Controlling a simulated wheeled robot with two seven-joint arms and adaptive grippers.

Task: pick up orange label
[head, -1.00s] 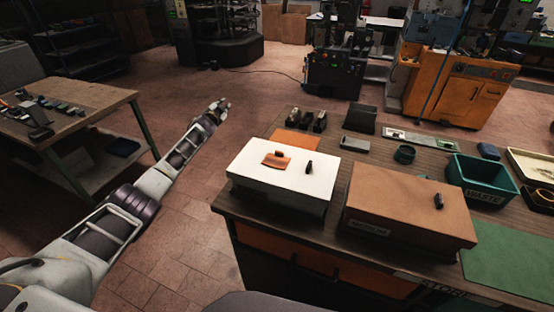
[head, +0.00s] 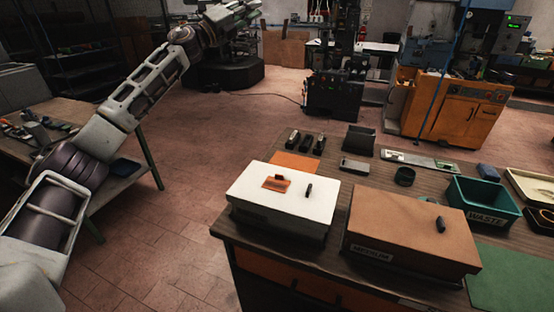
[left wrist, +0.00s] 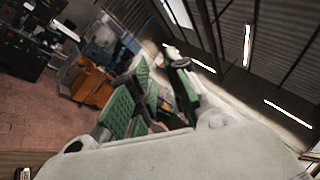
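A small orange label (head: 276,184) with a dark piece at its back edge lies on top of the white box (head: 250,180), left of the middle. A small dark upright piece (head: 309,190) stands to its right on the same box. My left gripper (head: 236,14) is raised high at the top of the head view, far behind and above the label. In the left wrist view my left gripper (left wrist: 160,95) has its green-padded fingers apart with nothing between them. My right gripper is in no view.
A brown box (head: 400,225) with a dark knob stands right of the white box on the workbench. Behind are an orange flat sheet (head: 298,164), several dark blocks (head: 306,143) and a dark cup (head: 405,176). A green waste bin (head: 483,201) stands right. Open floor lies left.

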